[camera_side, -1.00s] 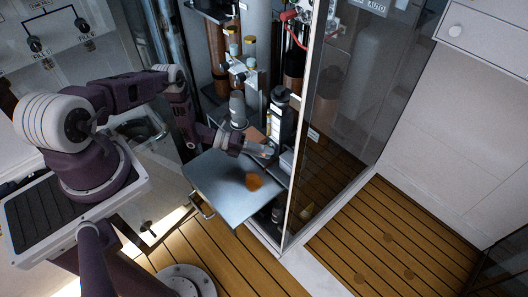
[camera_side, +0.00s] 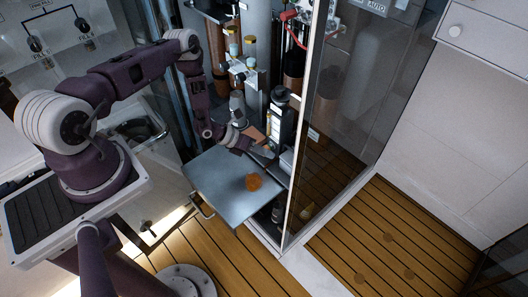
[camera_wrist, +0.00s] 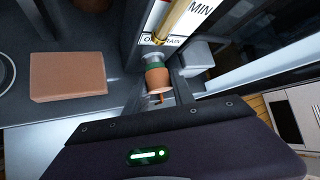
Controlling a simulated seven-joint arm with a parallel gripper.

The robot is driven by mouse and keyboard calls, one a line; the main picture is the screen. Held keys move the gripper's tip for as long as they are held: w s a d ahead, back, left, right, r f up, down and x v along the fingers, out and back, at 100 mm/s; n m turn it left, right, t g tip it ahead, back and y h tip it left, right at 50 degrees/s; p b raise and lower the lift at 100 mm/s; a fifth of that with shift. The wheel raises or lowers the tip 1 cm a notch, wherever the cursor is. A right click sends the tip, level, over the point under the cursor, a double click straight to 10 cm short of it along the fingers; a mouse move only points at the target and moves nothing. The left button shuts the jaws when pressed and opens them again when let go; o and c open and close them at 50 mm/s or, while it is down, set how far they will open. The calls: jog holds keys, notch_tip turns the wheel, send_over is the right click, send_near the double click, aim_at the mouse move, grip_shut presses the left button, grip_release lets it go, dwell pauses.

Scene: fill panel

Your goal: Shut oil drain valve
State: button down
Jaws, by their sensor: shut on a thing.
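The oil drain valve (camera_wrist: 157,77) shows in the wrist view as a copper-coloured fitting with a green ring, below a white label whose text is partly covered. A small orange piece sticks out under it. My gripper (camera_wrist: 160,95) has its grey fingers on either side of the valve's lower part and is shut on it. In the side view my gripper (camera_side: 266,152) is at the back right of the grey shelf, by the dark column. The valve is too small to make out there, and the fingertips are partly hidden in the wrist view.
A tan block (camera_wrist: 72,77) lies left of the valve. A brass tube (camera_wrist: 175,20) stands above it, and a grey box (camera_wrist: 196,56) is at right. A glass panel (camera_side: 335,120) bounds the right.

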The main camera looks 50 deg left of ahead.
jog(key=shift+m+y, duration=0.6)
jog(key=shift+y, duration=0.6)
jog(key=shift+w+y, duration=0.1)
jog(key=shift+y, duration=0.4)
jog(key=shift+w+a+r+m, duration=0.1)
jog(key=shift+m, duration=0.2)
jog(key=c, duration=1.1)
grip_release()
jog(key=v, duration=0.7)
jog(key=shift+o, duration=0.2)
